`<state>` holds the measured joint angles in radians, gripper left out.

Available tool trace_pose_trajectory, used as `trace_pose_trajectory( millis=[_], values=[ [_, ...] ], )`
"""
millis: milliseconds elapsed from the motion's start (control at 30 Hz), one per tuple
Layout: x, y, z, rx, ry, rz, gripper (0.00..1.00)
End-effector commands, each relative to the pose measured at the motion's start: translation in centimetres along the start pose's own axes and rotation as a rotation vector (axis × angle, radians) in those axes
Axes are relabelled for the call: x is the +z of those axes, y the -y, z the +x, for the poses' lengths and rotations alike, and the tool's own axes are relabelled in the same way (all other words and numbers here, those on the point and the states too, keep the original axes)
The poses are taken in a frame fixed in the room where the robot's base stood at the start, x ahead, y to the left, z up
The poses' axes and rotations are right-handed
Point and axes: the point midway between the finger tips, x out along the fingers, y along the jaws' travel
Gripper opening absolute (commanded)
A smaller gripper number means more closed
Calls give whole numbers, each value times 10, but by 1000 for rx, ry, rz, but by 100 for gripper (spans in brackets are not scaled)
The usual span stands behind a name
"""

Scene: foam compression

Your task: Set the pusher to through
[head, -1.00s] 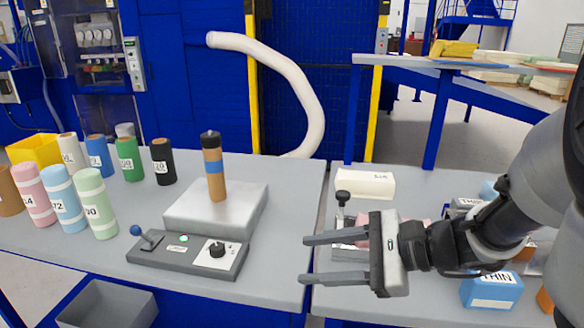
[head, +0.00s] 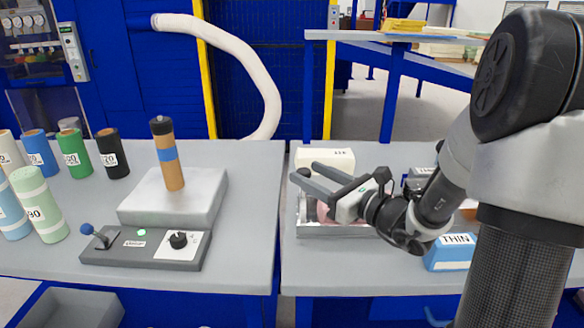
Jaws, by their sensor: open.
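No part is labelled as the pusher, and I cannot tell a setting reading "through". A grey metal tray (head: 335,231) on the right table holds a pink piece (head: 322,212). A dark upright part stands at its left end, mostly hidden by my gripper. My gripper (head: 306,171) is open and empty, fingers pointing left, over the tray's back left; I cannot tell whether it touches anything. On the left table, a grey control box (head: 125,258) carries a blue-knobbed lever (head: 88,229), a lit green button (head: 141,232) and a black dial (head: 179,240).
A brown post with a blue band (head: 170,160) stands on a grey block (head: 175,198). Several labelled rolls stand at the left. A white block (head: 327,160) lies behind the tray. A blue THIN box (head: 449,253) is right of it. A gap separates the two tables.

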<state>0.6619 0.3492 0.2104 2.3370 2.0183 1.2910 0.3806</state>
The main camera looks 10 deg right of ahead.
Motion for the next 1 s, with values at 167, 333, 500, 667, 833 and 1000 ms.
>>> trace_pose_trajectory(
  millis=[167,333,500,667,833,1000],
  values=[
    [-1,-2,37,4,1,0,46],
    [0,-1,58,2,1,-1,46],
    [0,0,66,1,0,-1,46],
    [0,0,66,0,-1,-1,46],
    [0,0,66,0,0,-1,33],
    [0,0,66,0,0,-1,4]
  ],
)
